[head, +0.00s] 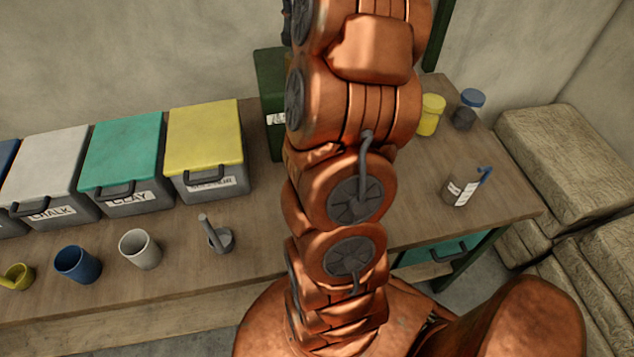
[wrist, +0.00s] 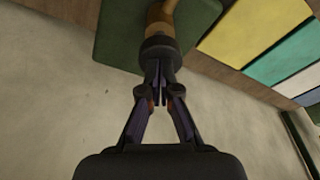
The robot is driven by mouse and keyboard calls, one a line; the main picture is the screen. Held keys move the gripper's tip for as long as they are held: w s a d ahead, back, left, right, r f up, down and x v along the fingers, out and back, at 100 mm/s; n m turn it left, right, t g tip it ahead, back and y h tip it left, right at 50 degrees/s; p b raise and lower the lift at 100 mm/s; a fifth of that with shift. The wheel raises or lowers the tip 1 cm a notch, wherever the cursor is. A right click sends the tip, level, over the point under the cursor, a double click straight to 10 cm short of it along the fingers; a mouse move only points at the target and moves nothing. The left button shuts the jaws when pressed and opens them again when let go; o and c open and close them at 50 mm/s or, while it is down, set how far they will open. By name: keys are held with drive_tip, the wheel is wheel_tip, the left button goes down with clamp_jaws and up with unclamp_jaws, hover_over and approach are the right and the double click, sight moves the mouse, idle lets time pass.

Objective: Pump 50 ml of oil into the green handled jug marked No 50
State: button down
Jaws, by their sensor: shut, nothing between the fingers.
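My gripper (wrist: 160,72) is shut and empty in the wrist view. Its fingertips are at a black knob-like part (wrist: 158,47) on a brass-coloured cylinder (wrist: 160,14); I cannot tell whether they touch. The cylinder stands by a dark green body (wrist: 115,40), which may be the oil pump. In the head view a dark green cabinet (head: 268,80) with a white label is partly behind my arm, and my gripper is out of the frame. A grey jug (head: 462,190) with a blue handle and white labels stands on the right of the bench. No green-handled jug is visible.
Lidded bins stand along the wall: yellow (head: 203,140), green CLAY (head: 122,160) and white CHALK (head: 50,175). In front are a blue cup (head: 77,264), a white cup (head: 140,250) and a grey mortar (head: 220,240). Yellow (head: 430,115) and blue-lidded (head: 465,112) pots stand back right.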

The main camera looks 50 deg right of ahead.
drive_tip(key=shift+b+x, duration=0.5)
drive_tip(key=shift+x, duration=0.45)
drive_tip(key=shift+s+a, duration=0.1)
drive_tip(key=shift+s, duration=0.15)
drive_tip(key=shift+r, duration=0.1)
drive_tip(key=shift+w+p+v, duration=0.2)
drive_tip(key=shift+p+v, duration=0.15)
drive_tip(key=shift+v, duration=0.5)
drive_tip(key=shift+w+p+v, duration=0.15)
drive_tip(key=shift+p+v, duration=0.15)
drive_tip(key=shift+v, duration=0.55)
drive_tip(key=shift+w+p+v, duration=0.2)
drive_tip(key=shift+p+v, duration=0.15)
drive_tip(key=shift+v, duration=0.5)
drive_tip(key=shift+r, duration=0.3)
drive_tip(key=p+v, duration=0.1)
drive_tip(key=v, duration=0.1)
drive_tip(key=w+p+v, duration=0.1)
drive_tip(key=v, duration=0.2)
drive_tip(key=shift+d+r+p, duration=0.25)
drive_tip(key=shift+r+p, duration=0.15)
